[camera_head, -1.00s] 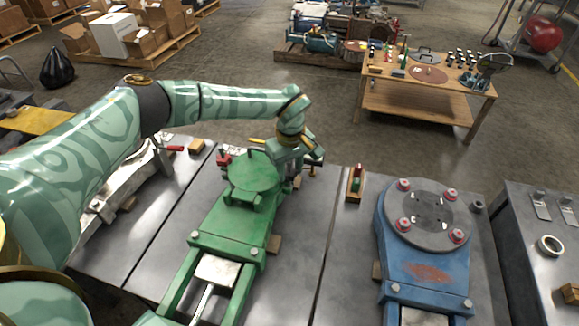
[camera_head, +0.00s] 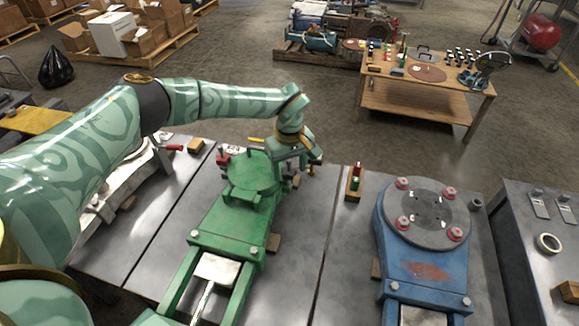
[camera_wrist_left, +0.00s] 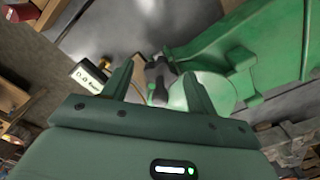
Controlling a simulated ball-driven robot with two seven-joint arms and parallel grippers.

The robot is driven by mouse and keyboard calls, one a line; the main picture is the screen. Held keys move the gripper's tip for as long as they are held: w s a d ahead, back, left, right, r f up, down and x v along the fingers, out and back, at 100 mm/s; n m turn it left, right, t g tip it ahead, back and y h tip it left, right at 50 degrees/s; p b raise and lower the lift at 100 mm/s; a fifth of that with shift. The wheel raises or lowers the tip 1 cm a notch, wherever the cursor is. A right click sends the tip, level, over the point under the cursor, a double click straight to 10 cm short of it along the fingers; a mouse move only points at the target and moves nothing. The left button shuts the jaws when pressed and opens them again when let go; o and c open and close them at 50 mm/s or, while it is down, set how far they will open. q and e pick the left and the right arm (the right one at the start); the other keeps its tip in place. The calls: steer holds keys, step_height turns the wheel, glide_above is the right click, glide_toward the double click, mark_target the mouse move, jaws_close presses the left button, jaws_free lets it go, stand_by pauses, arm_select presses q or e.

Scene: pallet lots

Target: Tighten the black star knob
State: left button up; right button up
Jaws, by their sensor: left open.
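A dark knob (camera_wrist_left: 157,76), which looks like the black star knob, shows between my left fingers in the left wrist view, beside the green machine (camera_wrist_left: 250,55). Its exact shape is hard to make out. My left gripper (camera_wrist_left: 157,88) is open, with one finger on each side of the knob; I cannot tell whether either touches it. In the head view my left gripper (camera_head: 296,172) points down at the far right end of the green machine (camera_head: 228,220), and the knob is hidden there. My right gripper is not in view.
A blue machine (camera_head: 428,262) with a round grey plate stands to the right. A small wooden block with red and green pieces (camera_head: 354,183) lies between the machines. Bare grey bench top (camera_head: 300,245) separates them. A wooden table (camera_head: 425,88) stands behind.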

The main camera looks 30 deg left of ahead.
arm_select(q)
step_height(320, 180, up, 16)
steer(key=p, duration=0.5)
steer(key=shift+r, duration=0.15)
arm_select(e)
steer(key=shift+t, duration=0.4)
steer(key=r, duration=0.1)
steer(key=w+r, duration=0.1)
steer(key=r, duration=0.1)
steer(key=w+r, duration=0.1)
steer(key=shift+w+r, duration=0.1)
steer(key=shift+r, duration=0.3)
